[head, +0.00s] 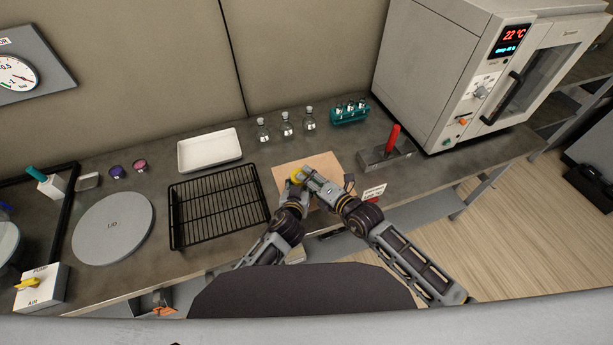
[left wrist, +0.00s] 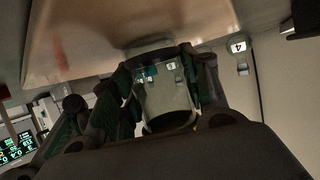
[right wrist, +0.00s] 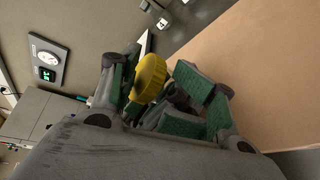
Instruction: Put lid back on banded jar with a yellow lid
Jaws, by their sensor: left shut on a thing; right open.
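The yellow lid (head: 297,175) shows above the tan board, where my two grippers meet. In the right wrist view the lid (right wrist: 150,78) sits between the fingers of my right gripper (right wrist: 165,95), close to the left finger pad. The right gripper is open, with a gap on the other side of the lid. My left gripper (left wrist: 165,85) is shut on the clear jar (left wrist: 168,98), with one finger on each side. Whether the lid is seated on the jar is hidden by the fingers. The jar is mostly hidden in the head view.
The tan board (head: 318,160) lies under the grippers. A black wire rack (head: 218,205) is to the left, and a white tray (head: 209,150) behind it. Several clear bottles (head: 286,124) and a teal rack (head: 349,112) stand behind. A red-handled device (head: 388,152) is to the right.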

